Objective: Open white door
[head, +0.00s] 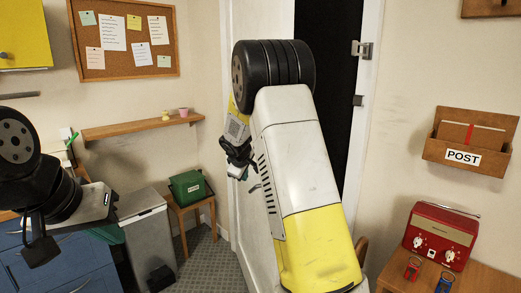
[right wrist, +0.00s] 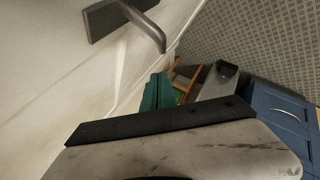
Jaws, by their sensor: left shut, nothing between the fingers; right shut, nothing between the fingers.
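The white door (head: 265,20) stands ajar, with a dark gap (head: 325,30) between its right edge and the frame. A metal strike plate (head: 362,49) is on the frame. My right arm crosses in front of the door and hides much of it. My right gripper (head: 238,168) is shut and empty in front of the door's left part. In the right wrist view, the grey lever handle (right wrist: 148,27) is at the top on the pale door surface (right wrist: 65,75), apart from my gripper. My left gripper (head: 40,248) is shut and empty at the far left.
A green box (head: 187,188) on a small wooden stand and a grey bin (head: 148,228) stand left of the door. Blue drawers (head: 70,270) are at lower left. A red radio (head: 440,236) sits on a wooden table at right. Some carpet is clear by the door.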

